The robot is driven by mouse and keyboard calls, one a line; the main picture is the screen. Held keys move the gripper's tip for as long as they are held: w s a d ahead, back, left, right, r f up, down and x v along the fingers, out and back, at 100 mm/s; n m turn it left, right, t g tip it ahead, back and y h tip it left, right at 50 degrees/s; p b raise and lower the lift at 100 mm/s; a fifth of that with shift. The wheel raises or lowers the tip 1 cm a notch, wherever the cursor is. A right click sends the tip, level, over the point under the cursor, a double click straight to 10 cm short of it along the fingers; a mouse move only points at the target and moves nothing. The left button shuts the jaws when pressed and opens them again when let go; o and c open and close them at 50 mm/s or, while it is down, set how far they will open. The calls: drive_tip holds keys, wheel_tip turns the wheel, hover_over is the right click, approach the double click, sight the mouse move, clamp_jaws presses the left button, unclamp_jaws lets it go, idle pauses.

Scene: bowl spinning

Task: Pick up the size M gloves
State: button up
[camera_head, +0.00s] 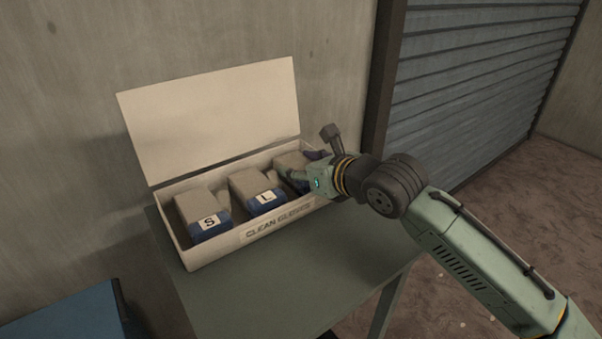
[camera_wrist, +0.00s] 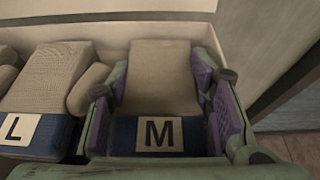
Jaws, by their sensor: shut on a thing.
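The size M gloves (camera_wrist: 162,80) are grey-beige with a blue cuff and a white M label, seen in the wrist view. They lie in the right part of the open box and also show partly in the head view (camera_head: 288,162), where my gripper hides much of them. My gripper (camera_wrist: 162,105) has its purple-padded fingers on both sides of the M gloves, shut on them. In the head view my gripper (camera_head: 309,172) reaches into the right end of the box. The gloves appear to be still within the box.
The box (camera_head: 225,243), marked CLEAN GLOVES, stands on a green table (camera_head: 290,285) with its lid (camera_head: 215,115) raised against the wall. The L gloves (camera_head: 258,190) lie left of the M gloves, and the S gloves (camera_head: 203,212) lie farther left. A blue object (camera_head: 65,315) is at lower left.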

drive_tip(key=shift+c, duration=0.8)
drive_tip(key=shift+r, duration=0.2)
